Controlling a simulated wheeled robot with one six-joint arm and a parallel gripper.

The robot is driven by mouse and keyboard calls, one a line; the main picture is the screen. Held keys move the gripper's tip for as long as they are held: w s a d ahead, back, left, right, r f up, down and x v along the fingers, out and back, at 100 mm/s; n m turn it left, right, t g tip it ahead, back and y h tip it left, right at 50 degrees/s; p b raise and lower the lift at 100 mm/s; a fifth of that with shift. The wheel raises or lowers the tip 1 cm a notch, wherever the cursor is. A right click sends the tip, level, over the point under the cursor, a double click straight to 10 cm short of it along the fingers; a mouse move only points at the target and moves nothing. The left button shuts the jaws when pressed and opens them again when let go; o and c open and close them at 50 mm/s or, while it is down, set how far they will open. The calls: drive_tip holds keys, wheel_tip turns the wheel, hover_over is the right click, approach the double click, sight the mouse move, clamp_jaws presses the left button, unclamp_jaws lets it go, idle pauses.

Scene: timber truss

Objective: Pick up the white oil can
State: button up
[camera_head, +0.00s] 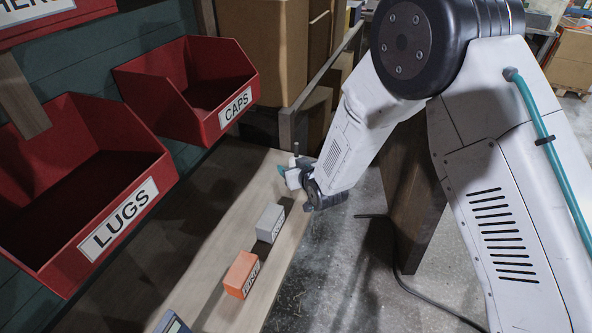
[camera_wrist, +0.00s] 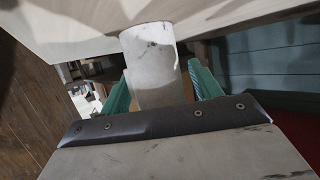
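The white oil can (camera_wrist: 153,68) shows in the wrist view as a pale, scuffed cylinder. It stands between the two teal fingers of my gripper (camera_wrist: 160,88), one on each side. A narrow gap shows on its right side; on the left the finger and can overlap, so I cannot tell if they touch. Its lower part in this view is hidden behind the gripper body. In the head view my gripper (camera_head: 288,171) is at the far end of the wooden bench, and a small white part of the can (camera_head: 293,179) shows there, mostly hidden.
A grey box (camera_head: 269,224) and an orange box (camera_head: 241,274) stand on the bench (camera_head: 213,233) nearer the camera. Red bins marked LUGS (camera_head: 118,229) and CAPS (camera_head: 235,107) hang on the left.

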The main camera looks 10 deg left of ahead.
drive_tip(key=c, duration=1)
drive_tip(key=shift+c, duration=0.4)
drive_tip(key=shift+r, duration=0.1)
